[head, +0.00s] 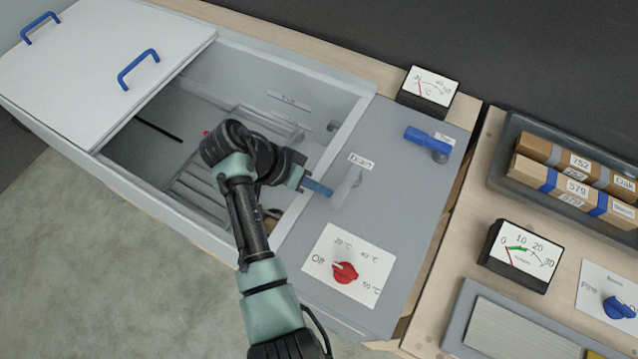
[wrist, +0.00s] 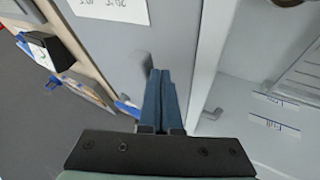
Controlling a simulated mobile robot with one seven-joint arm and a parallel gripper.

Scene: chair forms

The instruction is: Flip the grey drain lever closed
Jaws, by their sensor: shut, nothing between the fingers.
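The grey drain lever (head: 347,186) stands on the grey panel right of the open tank, just below the "Drain" label (head: 361,162). My gripper (head: 327,191) reaches over the tank's right rim from the left, with its blue fingertips close to the lever's left side. I cannot tell whether they touch it. In the wrist view the two blue fingers (wrist: 160,73) are together with nothing between them. A small grey piece of the lever (wrist: 145,62) shows just beside the fingertips; the rest blends into the panel.
A red temperature knob (head: 344,272) sits on a white plate in front of the lever. A blue valve (head: 428,143) is behind and to the right. The tank (head: 362,108) is partly covered by a white lid (head: 100,45) with blue handles. A gauge (head: 428,89) stands behind the panel.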

